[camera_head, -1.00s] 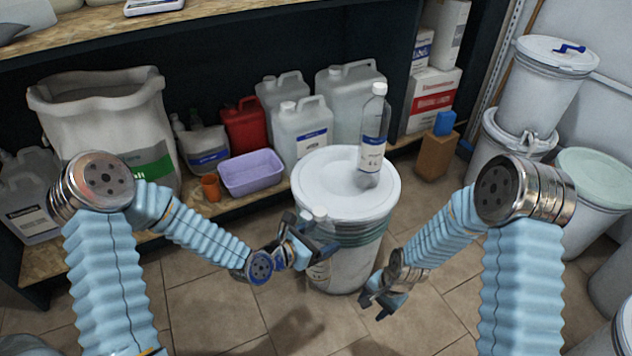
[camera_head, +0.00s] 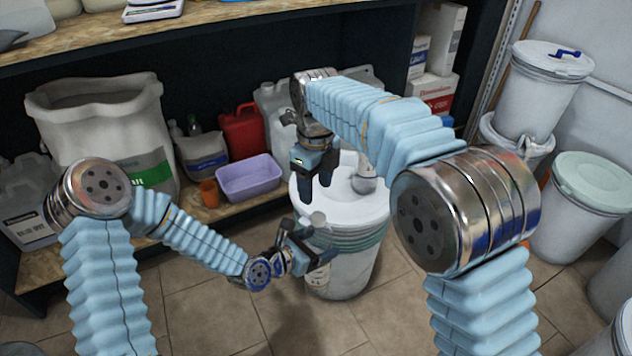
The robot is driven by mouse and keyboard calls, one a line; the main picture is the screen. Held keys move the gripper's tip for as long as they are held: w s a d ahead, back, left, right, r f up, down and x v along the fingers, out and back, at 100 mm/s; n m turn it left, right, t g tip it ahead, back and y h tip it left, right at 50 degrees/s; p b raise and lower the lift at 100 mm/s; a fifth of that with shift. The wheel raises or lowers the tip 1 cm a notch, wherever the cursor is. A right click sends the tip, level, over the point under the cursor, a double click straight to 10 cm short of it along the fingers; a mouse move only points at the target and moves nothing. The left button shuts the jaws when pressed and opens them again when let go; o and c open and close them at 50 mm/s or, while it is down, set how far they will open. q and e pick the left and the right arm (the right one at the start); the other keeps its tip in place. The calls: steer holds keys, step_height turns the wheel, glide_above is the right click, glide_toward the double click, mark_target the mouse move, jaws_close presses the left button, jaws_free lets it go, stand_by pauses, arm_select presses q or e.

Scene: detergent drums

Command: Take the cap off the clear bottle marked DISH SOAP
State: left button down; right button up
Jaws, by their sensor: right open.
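The label's words are too small to read. My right gripper (camera_head: 316,186) is open, fingers pointing down, over the left part of the lid. It is left of the bottle and apart from it. My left gripper (camera_head: 309,238) is low at the drum's front left side. Whether its jaws are open or hold the small pale round thing (camera_head: 318,219) beside them is unclear.
Behind the drum, a low shelf holds a purple tub (camera_head: 249,177), an orange cup (camera_head: 209,192), a red jug (camera_head: 242,130) and pale jugs. A large white sack (camera_head: 100,125) stands left. Stacked lidded buckets (camera_head: 545,85) stand right. Tiled floor is open in front.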

mark_target(315, 215)
step_height(315, 215, down, 8)
steer(key=shift+r, duration=0.15)
stand_by(0.3)
